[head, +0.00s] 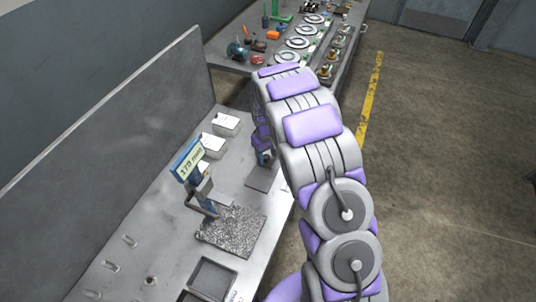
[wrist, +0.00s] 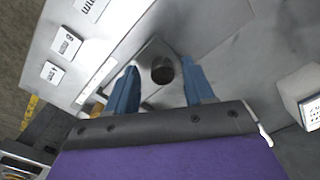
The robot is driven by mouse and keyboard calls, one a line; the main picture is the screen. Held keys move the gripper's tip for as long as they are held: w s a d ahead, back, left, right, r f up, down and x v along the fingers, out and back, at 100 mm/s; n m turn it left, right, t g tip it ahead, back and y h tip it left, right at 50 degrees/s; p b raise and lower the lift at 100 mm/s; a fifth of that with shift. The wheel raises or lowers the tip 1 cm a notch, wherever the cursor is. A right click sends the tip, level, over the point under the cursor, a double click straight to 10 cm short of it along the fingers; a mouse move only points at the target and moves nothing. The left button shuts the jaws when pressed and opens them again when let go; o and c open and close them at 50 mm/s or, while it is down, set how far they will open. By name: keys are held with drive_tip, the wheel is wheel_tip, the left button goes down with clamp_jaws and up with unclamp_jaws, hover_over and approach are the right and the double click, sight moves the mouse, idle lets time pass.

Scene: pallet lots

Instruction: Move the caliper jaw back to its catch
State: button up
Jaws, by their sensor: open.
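In the head view, a measuring stand (head: 200,190) with a yellow and blue "175 mm" sign (head: 188,160) stands at the speckled granite plate (head: 232,230). I cannot single out the caliper jaw or its catch with certainty. My gripper (head: 265,158) is low over the bench beyond the stand, partly hidden by my arm. In the wrist view, my gripper (wrist: 160,68) is open, with its two blue fingers apart. A dark round knob or post (wrist: 162,72) on a pale metal plate shows between them; I cannot tell whether they touch it.
White labelled blocks (head: 226,124) line the bench near its back panel (head: 110,120). A dark tray (head: 212,278) and small hooks (head: 112,266) are at the near end. A second bench (head: 300,45) with rings and tools stands beyond. The floor at right (head: 440,170) is clear.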

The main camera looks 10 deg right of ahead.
drive_tip(key=shift+a, duration=0.65)
drive_tip(key=shift+c, duration=0.6)
drive_tip(key=shift+d, duration=0.8)
drive_tip(key=c, duration=0.4)
drive_tip(key=shift+c, duration=1)
drive_tip(key=shift+a+r, duration=0.1)
drive_tip(key=shift+a, duration=0.3)
clamp_jaws()
drive_tip(key=shift+d, duration=0.15)
